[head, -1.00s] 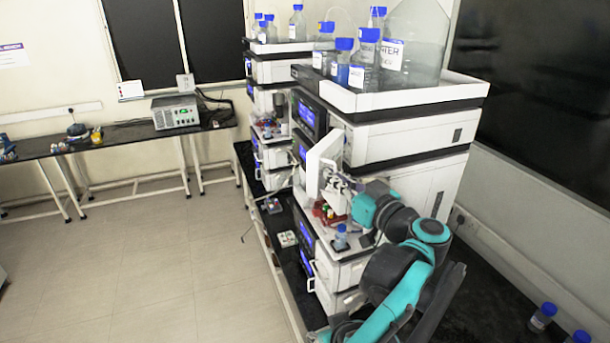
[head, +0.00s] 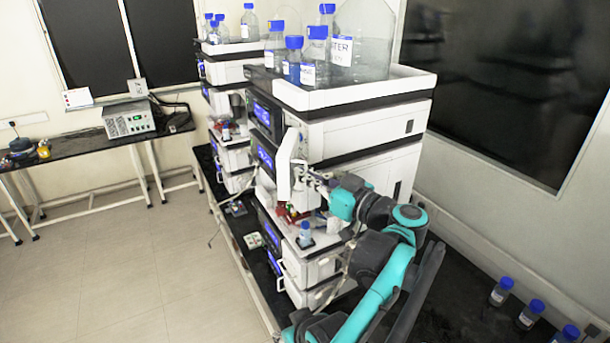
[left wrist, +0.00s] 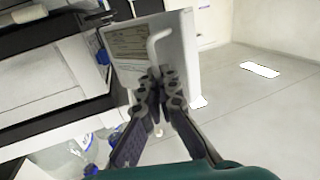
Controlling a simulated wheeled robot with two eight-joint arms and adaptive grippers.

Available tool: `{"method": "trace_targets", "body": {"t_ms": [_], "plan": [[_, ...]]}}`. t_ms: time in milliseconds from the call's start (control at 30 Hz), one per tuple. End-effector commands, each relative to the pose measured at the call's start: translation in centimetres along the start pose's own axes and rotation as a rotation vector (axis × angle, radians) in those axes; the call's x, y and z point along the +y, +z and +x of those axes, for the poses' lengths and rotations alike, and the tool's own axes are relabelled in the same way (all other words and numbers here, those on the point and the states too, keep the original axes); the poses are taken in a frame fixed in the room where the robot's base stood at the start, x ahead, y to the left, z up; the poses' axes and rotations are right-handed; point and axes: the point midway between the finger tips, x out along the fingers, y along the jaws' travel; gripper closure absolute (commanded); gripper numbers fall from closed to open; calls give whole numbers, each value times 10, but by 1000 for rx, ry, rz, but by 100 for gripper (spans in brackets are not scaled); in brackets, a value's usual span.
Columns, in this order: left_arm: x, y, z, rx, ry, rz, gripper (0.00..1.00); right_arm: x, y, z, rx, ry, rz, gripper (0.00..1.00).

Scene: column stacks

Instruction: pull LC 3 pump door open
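The pump door (head: 286,165) is a white panel that stands out from the front of the near instrument stack, swung partly open. In the left wrist view the door (left wrist: 180,45) shows a printed label and a white bar handle (left wrist: 152,42). My left gripper (head: 306,178) is at the door, on its right side in the head view. In the left wrist view the dark fingers of the left gripper (left wrist: 160,82) come together around the lower end of the handle. The exact finger contact is partly hidden. My right gripper is in neither view.
Blue-capped bottles (head: 317,50) stand in the white tray (head: 365,92) on top of the stack. A small bottle (head: 305,232) stands on a ledge below the door. More bottles (head: 531,312) stand at the lower right. The floor (head: 120,255) left of the stacks is clear.

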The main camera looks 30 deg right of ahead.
Motion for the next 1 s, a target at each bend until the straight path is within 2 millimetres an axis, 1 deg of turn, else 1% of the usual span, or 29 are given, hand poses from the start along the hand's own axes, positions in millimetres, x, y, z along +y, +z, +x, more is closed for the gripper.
{"method": "trace_targets", "body": {"t_ms": [33, 67, 567, 667, 900, 1000], "plan": [[0, -3, 1, 8, 1, 4, 91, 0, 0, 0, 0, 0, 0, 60], [0, -3, 1, 8, 1, 4, 86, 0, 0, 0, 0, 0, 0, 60], [0, -1, -1, 4, 0, 1, 86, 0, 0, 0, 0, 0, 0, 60], [0, -1, -10, 3, 1, 1, 86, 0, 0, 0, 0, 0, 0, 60], [-1, -2, -52, 5, 2, 1, 86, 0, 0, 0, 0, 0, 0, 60], [-1, -2, -65, 5, 2, 1, 86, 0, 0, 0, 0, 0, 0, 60]]}}
